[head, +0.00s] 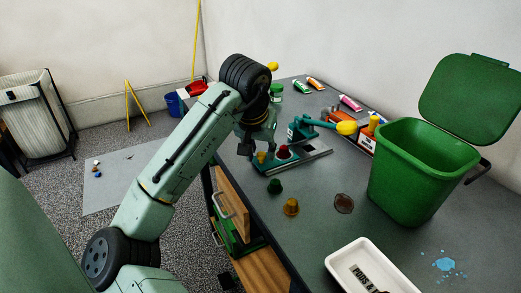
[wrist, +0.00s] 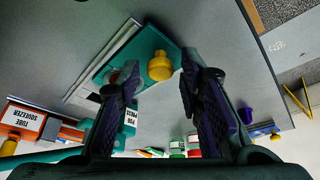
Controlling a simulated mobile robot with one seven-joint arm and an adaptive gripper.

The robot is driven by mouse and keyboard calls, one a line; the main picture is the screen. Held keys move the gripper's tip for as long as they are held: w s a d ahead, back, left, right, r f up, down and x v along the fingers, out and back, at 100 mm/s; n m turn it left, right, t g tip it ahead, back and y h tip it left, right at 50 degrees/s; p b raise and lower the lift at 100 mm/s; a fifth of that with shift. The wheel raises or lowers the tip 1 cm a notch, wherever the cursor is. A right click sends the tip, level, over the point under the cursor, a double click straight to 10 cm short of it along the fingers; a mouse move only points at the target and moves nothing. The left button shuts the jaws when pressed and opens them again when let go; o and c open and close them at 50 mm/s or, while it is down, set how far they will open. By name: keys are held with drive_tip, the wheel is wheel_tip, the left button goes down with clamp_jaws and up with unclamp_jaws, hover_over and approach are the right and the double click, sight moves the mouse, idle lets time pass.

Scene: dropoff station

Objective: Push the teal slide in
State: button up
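The teal slide (head: 268,167) is a flat plate with an upright yellow knob (wrist: 160,66). It lies on the bench at the near left end of a grey metal rail (head: 312,156) and sticks out from it. The teal plate also shows in the wrist view (wrist: 148,45). My gripper (head: 257,148) is above the slide, pointing down. In the wrist view my gripper (wrist: 160,80) is open, with the knob between its fingers and a visible gap on each side. A teal press (head: 298,131) with a yellow-ended lever (head: 345,127) stands behind the rail.
A green bin (head: 410,185) with its lid up stands to the right. Dark green (head: 275,187) and amber (head: 291,206) pieces and a brown spill (head: 344,203) are in front. A white tray (head: 340,262) is nearest. Paint tubes (head: 316,84) lie at the back. A drawer (head: 232,205) hangs open below.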

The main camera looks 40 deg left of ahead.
clamp_jaws()
idle(0.3)
drive_tip(key=p, duration=0.2)
approach(291, 150)
drive_tip(key=x, duration=0.5)
drive_tip(key=shift+s, duration=0.1)
drive_tip(key=shift+o, duration=0.4)
unclamp_jaws()
drive_tip(key=shift+f, duration=0.1)
drive_tip(key=shift+o, duration=0.9)
